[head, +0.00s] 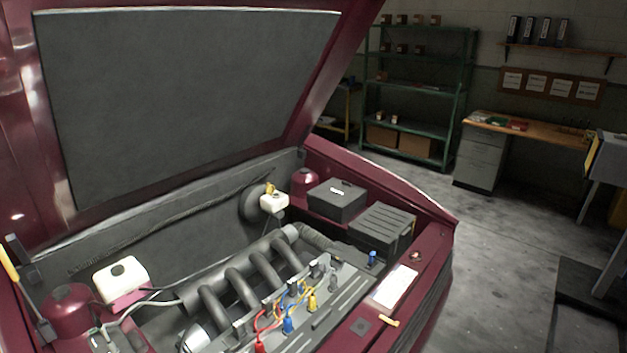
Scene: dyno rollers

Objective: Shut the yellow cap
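A small yellow cap (270,188) stands up at the top of a white reservoir (274,203) near the back of the engine bay. It looks raised rather than flat on the reservoir, but it is too small to see its hinge or exact angle. A dark round spot shows on the reservoir's top beside it. Neither of my grippers is in view, and nothing touches the cap.
The raised maroon hood (190,95) overhangs the bay. A black box (337,200) and a ribbed battery-like box (382,230) stand right of the reservoir. Curved intake pipes (245,285) and coloured leads (288,325) lie in front. A white tank (120,280) is at left.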

